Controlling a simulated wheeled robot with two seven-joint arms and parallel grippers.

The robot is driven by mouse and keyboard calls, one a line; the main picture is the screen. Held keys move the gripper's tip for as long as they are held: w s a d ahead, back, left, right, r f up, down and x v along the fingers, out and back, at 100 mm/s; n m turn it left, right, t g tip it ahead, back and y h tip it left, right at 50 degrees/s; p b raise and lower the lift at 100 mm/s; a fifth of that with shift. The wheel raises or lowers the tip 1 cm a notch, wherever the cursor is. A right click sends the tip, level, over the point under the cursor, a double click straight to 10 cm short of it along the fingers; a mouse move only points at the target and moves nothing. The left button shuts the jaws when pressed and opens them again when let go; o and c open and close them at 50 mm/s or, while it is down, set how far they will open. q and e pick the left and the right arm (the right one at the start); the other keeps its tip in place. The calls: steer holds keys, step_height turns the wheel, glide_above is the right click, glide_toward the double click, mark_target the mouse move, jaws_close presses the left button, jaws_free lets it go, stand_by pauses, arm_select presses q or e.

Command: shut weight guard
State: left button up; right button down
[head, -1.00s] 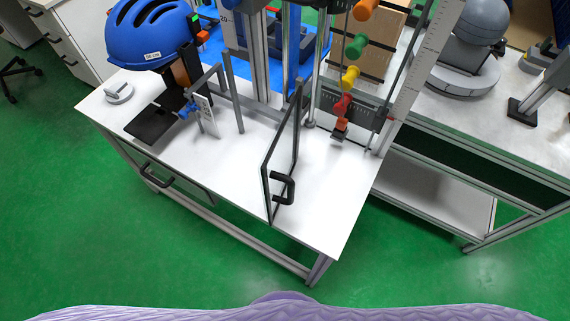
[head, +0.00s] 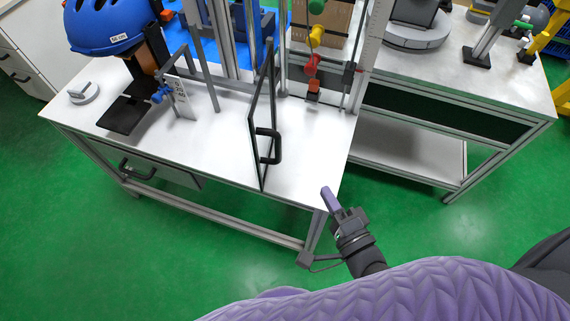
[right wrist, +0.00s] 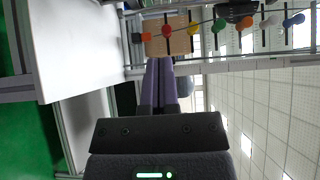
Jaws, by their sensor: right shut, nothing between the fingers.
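The weight guard (head: 258,150) is a clear, dark-framed hinged panel standing upright on the white table. It is swung open and reaches out toward the table's front edge. Its black handle (head: 273,147) is on the right face in the head view. My right gripper (head: 327,192) is shut and empty near the table's front right corner, to the right of the handle and apart from it. The purple fingers also show together in the right wrist view (right wrist: 159,65). My left gripper is not in view.
Coloured weight knobs, including a red one (head: 311,65) and a yellow one (head: 316,36), line the rack behind the guard. The tabletop (head: 300,160) right of the guard is clear. A second bench (head: 450,75) stands at the right.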

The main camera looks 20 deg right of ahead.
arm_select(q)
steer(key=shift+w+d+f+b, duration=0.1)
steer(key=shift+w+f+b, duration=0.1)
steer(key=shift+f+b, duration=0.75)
arm_select(e)
steer(key=w+a, duration=0.4)
steer(key=w, duration=0.6)
steer(key=shift+w+a, duration=0.25)
steer(key=shift+w, duration=0.05)
steer(key=shift+a+f, duration=0.1)
